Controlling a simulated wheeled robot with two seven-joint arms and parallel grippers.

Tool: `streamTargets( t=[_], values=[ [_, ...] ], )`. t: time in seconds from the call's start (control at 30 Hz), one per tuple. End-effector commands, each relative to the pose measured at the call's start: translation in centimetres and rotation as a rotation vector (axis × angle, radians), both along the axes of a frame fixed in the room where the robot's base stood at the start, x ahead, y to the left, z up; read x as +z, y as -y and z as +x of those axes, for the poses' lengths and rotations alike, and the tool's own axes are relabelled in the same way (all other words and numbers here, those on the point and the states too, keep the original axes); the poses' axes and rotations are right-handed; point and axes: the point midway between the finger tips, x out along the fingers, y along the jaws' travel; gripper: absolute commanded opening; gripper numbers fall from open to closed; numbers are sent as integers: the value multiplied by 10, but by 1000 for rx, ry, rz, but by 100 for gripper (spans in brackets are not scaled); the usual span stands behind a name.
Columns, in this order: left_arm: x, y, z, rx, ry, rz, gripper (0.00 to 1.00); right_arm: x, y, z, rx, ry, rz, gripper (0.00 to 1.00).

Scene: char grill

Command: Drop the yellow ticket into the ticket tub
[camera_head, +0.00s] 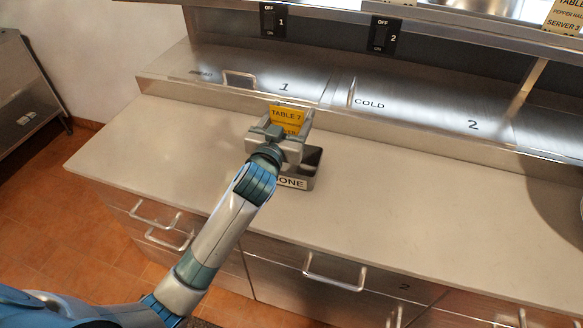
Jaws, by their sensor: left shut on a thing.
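The yellow ticket (287,116), printed "TABLE 7", is upright in my left gripper (285,135). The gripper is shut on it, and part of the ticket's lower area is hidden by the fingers. The ticket tub (308,176) is a small metal box on the counter, with a label ending in "ONE" on its front. My gripper and wrist are over the tub's left part and hide much of it. Its right side and dark inside show. I cannot tell how high the ticket is above the tub. My right gripper is not in view.
Drawer handles (335,283) stick out below the counter's front.

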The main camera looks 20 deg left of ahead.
Motion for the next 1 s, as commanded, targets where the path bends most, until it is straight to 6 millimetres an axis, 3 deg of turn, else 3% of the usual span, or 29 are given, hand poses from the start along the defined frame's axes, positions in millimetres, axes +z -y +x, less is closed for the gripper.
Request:
streamTargets(
  t=[0.6,1.0],
  values=[
    [-52,0,0,0,1,1,45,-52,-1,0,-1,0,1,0],
    [-57,0,0,0,1,0,45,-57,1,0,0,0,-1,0]
  ],
)
